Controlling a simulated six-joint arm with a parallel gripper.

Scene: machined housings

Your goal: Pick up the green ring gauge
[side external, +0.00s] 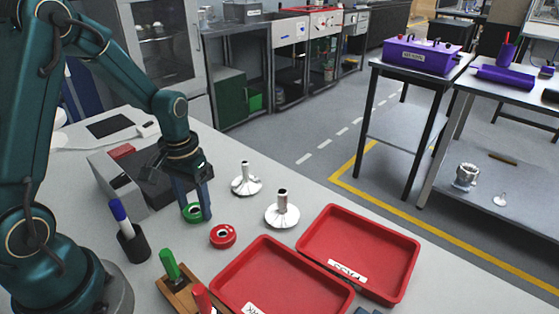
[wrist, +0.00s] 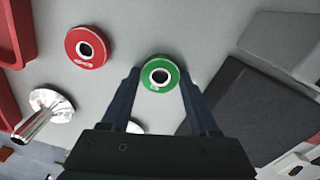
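The green ring gauge (side external: 192,216) lies flat on the light table, below my gripper. It is a green disc with a dark centre hole and a metal inner rim, and it shows whole in the wrist view (wrist: 154,86). My gripper (side external: 194,213) points down, with one finger on each side of the green ring. In the wrist view my gripper (wrist: 160,74) is open, with the ring between the fingertips and narrow gaps beside it. Whether a finger touches the ring is hard to tell.
A red ring gauge (side external: 223,236) lies close by. Two metal flanged parts (side external: 283,214) (side external: 246,182) stand behind it. Red trays (side external: 309,258) (side external: 225,293) lie to the right and front. A dark plate on a grey block (side external: 152,183) and a pen cup (side external: 133,246) stand left.

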